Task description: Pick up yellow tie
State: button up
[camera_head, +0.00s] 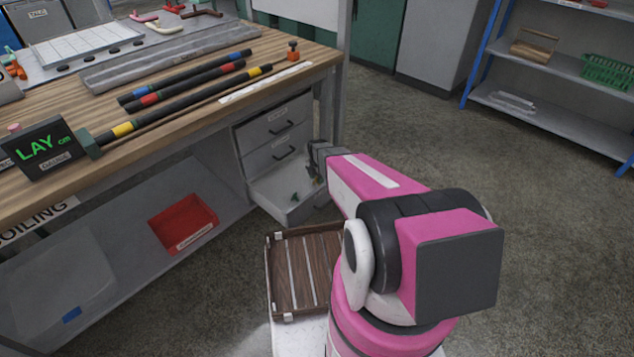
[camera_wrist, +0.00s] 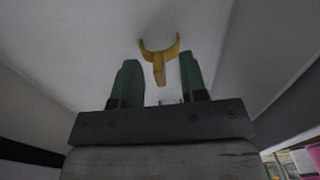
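The yellow tie (camera_wrist: 159,66) is a small Y-shaped piece on the pale floor of the open drawer (camera_head: 268,204). In the wrist view its forked end points away from me and its stem points toward my gripper (camera_wrist: 158,74). My gripper is open, with two dark green fingers on either side of the stem. I cannot tell how high the fingertips are above the drawer floor. In the head view my gripper (camera_head: 314,172) reaches down into the drawer, and the tie cannot be made out there.
The drawer walls stand close around my gripper. The wooden workbench (camera_head: 190,112) with several dark hoses lies above and left. A brown slatted tray (camera_head: 303,262) sits beside my arm. A red bin (camera_head: 183,223) stands on the lower shelf. Open floor lies to the right.

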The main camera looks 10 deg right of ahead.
jog(key=shift+f, duration=0.1)
grip_shut()
jog(key=shift+r, duration=0.55)
notch_tip(320, 180, up, 3)
jog(key=shift+f, duration=0.1)
jog(key=s+a+r, duration=0.7)
jog(key=a, duration=0.2)
jog(key=shift+a, duration=0.2)
jog(key=c, duration=0.6)
grip_release()
jog(key=shift+c, duration=0.2)
jog(key=shift+r, duration=0.1)
grip_shut()
